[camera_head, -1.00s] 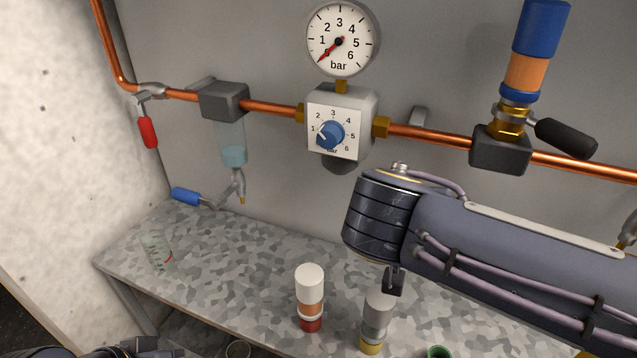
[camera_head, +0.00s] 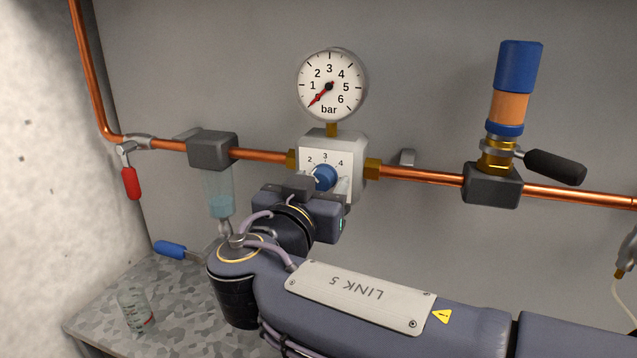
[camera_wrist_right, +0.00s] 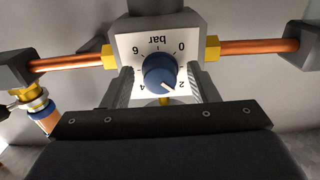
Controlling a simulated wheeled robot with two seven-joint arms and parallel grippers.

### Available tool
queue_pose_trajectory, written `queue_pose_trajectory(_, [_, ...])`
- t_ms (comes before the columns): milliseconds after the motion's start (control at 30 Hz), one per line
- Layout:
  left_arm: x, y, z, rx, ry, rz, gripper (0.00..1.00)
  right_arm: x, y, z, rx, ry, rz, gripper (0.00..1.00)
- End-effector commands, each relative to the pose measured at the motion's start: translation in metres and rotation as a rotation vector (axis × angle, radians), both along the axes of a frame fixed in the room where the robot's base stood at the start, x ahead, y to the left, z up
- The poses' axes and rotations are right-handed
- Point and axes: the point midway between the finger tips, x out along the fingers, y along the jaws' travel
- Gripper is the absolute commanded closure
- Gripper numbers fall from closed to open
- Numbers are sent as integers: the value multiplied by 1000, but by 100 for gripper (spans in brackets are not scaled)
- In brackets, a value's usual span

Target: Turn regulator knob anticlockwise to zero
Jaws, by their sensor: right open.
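The blue regulator knob (camera_head: 324,177) sits on the white dial face of the grey regulator (camera_head: 352,150). It also shows in the right wrist view (camera_wrist_right: 158,72), upside down, with its pale pointer near 2. The pressure gauge (camera_head: 332,84) above has its red needle at the low end, by 0. My right gripper (camera_head: 316,188) is open in front of the regulator. In the right wrist view its fingers (camera_wrist_right: 166,88) stand on either side of the knob, with gaps visible. The gripper hides the lower dial in the head view. My left gripper is not in view.
A copper pipe (camera_head: 420,174) runs across the wall through the regulator. A filter with a clear bowl (camera_head: 220,195) hangs to its left. A black-handled valve (camera_head: 553,167) is at right. A glass beaker (camera_head: 135,312) stands on the bench (camera_head: 95,318).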

Motion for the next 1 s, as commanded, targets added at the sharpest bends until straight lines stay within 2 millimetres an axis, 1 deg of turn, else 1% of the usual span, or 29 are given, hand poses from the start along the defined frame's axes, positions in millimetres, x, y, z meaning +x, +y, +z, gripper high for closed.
queue_pose_trajectory(233, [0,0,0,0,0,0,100,1,0,0,0,0,1,46])
queue_pose_trajectory(267, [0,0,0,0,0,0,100,1,0,0,0,0,1,49])
queue_pose_trajectory(500, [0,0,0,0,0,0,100,1,0,0,0,1,1,80])
queue_pose_trajectory(567, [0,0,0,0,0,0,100,1,0,0,0,1,1,88])
queue_pose_trajectory(600, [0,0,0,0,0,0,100,1,0,0,0,1,1,91])
queue_pose_trajectory(833, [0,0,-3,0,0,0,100,1,-1,-1,-22,8,0,91])
queue_pose_trajectory(1000, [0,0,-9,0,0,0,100,1,-1,-2,-87,29,0,91])
